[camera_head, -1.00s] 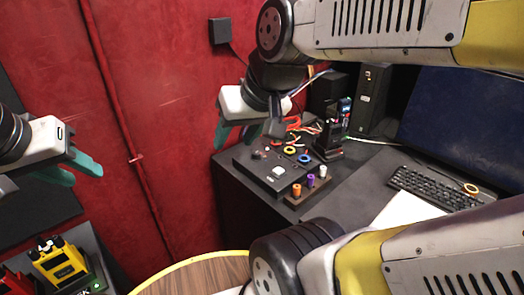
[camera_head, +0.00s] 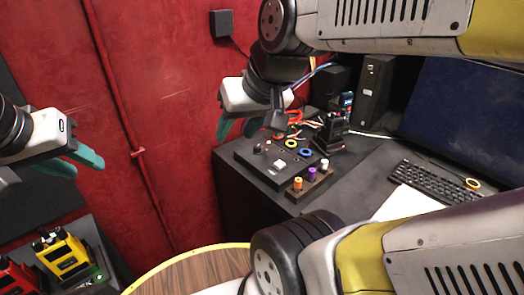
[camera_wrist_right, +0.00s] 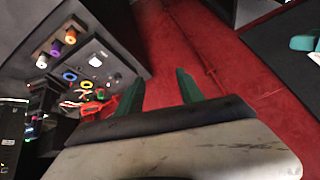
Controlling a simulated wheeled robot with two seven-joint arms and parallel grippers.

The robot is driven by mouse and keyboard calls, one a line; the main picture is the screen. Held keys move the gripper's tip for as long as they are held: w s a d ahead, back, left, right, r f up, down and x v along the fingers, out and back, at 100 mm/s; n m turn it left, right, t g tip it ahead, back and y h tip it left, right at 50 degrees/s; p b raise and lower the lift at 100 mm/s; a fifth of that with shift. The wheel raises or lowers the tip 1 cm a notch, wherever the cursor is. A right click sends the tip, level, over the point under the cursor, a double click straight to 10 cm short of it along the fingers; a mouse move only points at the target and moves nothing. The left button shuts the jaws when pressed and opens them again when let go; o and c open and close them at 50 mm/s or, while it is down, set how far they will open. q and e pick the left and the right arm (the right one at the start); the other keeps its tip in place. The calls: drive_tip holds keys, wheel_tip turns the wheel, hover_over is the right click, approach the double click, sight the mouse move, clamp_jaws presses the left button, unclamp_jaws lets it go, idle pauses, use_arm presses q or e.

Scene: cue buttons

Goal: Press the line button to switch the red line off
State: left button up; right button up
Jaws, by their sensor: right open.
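A low black control box (camera_head: 249,153) sits on the dark desk. On it are a white button (camera_head: 280,164), a small dark reddish knob (camera_head: 258,148), and yellow and blue rings. I cannot tell which control is the line button, nor make out a lit red line. My right gripper (camera_head: 236,138) has teal fingers apart and empty, above and left of the box's back edge, not visibly touching it. In the right wrist view its fingers (camera_wrist_right: 160,76) point past the box (camera_wrist_right: 122,62) toward the red floor or wall. My left gripper (camera_head: 88,172) is open and empty at the far left.
A small rack (camera_head: 311,184) with orange, purple and white pegs stands at the box's front. Behind are red cables, a black handheld device (camera_head: 331,133) and a computer tower (camera_head: 371,91). A keyboard (camera_head: 436,183) and monitor are right. A round wooden table (camera_head: 200,270) is in front.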

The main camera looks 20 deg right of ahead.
clamp_jaws()
idle(1.5)
